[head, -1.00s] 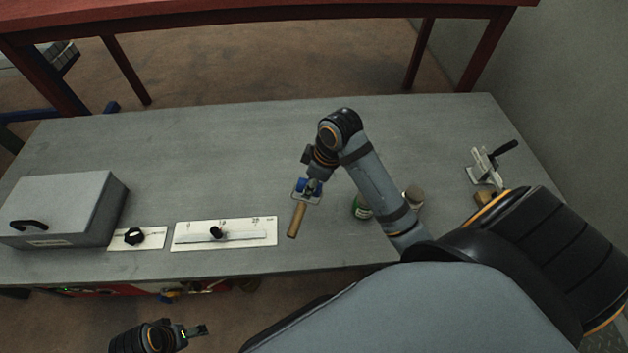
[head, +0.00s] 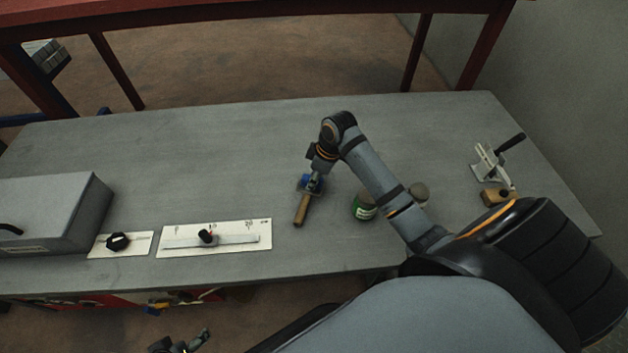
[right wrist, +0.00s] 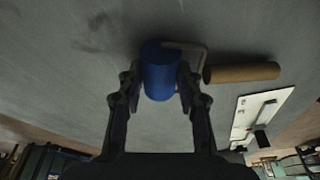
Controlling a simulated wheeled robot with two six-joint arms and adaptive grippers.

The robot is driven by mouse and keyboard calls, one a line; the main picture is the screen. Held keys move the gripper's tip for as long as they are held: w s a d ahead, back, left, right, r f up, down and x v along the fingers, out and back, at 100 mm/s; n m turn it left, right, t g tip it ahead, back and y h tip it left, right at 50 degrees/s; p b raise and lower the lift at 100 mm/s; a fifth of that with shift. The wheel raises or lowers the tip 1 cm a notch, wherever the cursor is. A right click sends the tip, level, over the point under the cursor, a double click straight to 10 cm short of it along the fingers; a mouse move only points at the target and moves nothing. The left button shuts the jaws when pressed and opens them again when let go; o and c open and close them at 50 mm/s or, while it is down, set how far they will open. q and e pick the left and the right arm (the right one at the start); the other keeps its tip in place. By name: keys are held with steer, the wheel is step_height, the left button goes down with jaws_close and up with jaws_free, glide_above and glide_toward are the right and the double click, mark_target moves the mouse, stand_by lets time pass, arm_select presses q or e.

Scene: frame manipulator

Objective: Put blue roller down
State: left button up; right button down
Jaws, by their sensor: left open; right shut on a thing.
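The blue roller has a blue cylinder (right wrist: 160,70), a thin metal frame and a wooden handle (head: 302,210). My right gripper (right wrist: 157,80) is shut on the blue cylinder, with one finger on each side of it. In the head view my right gripper (head: 314,181) is over the middle of the grey table (head: 230,150). The handle points toward the table's front edge. I cannot tell whether the roller touches the table. My left gripper (head: 205,338) is open and empty, low in front of the table at the bottom of the head view.
A grey box (head: 60,210) stands at the table's left. Two white panels, one with a black knob (head: 118,241) and one with a slider (head: 208,237), lie beside it. A green can (head: 364,206) stands right of the roller. A toggle clamp (head: 488,162) is at the right.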

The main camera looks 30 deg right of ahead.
arm_select(q)
steer(key=shift+r, duration=0.1)
arm_select(e)
steer(key=c, duration=0.9)
jaws_free()
arm_select(q)
step_height(320, 180, up, 6)
steer(key=s+a+g+y+p, duration=0.1)
steer(key=a+g+p, duration=0.1)
steer(key=p, duration=0.3)
steer(key=shift+s+a+g, duration=0.15)
steer(key=shift+s+g, duration=0.15)
steer(key=shift+g, duration=0.3)
arm_select(e)
steer(key=v, duration=1.2)
steer(key=shift+w+a+r, duration=0.1)
